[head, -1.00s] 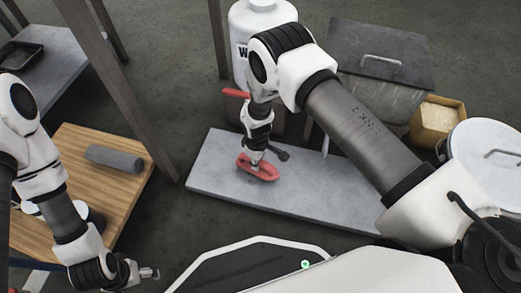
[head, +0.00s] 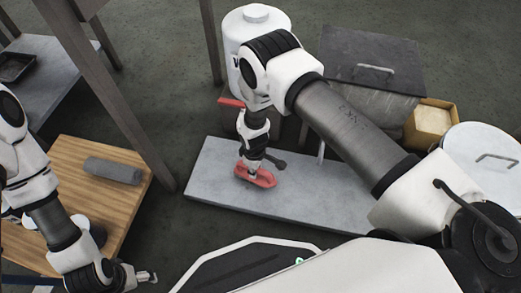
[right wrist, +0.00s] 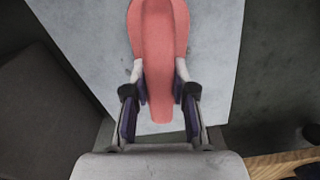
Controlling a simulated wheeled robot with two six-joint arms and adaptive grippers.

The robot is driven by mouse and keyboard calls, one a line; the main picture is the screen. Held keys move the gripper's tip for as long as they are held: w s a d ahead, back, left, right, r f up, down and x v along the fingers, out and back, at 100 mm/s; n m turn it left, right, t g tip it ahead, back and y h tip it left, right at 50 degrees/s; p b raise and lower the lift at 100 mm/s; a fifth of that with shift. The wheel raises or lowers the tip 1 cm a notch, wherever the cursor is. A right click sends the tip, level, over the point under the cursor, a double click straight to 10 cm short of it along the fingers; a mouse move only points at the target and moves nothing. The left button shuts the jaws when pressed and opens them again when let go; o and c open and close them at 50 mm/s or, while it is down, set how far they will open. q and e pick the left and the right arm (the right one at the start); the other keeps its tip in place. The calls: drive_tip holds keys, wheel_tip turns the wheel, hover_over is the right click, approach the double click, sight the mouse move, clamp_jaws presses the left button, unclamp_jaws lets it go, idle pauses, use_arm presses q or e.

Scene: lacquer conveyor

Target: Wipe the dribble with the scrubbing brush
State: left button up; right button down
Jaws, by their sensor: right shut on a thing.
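The red scrubbing brush (head: 262,179) is flat on the pale grey slab (head: 325,199), left of the slab's middle. My right gripper (head: 250,165) is shut on the brush from above. In the right wrist view, the two fingers (right wrist: 160,78) clasp the brush's sides, and its red body (right wrist: 160,35) stretches away over the slab. I cannot make out a dribble on the slab; the brush and arm cover part of it. My left gripper (head: 146,277) is at the lower left, away from the slab, too small to tell its opening.
A wooden board (head: 125,195) with a grey roll (head: 114,170) is at the left. Behind the slab are a large white bottle (head: 235,30), a lidded grey bin (head: 372,85), a yellowish box (head: 431,122) and a white lidded container (head: 485,150). Dark posts rise nearby.

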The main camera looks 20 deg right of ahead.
drive_tip(key=shift+w+a+r+p, duration=0.1)
drive_tip(key=shift+r+p, duration=0.25)
drive_tip(key=shift+p, duration=0.05)
use_arm(q)
wheel_tip(320, 180, up, 8)
drive_tip(key=p, duration=0.6)
drive_tip(key=shift+w+f, duration=0.15)
drive_tip(key=shift+f, duration=0.05)
use_arm(e)
wheel_tip(320, 180, up, 6)
drive_tip(key=shift+f, duration=0.1)
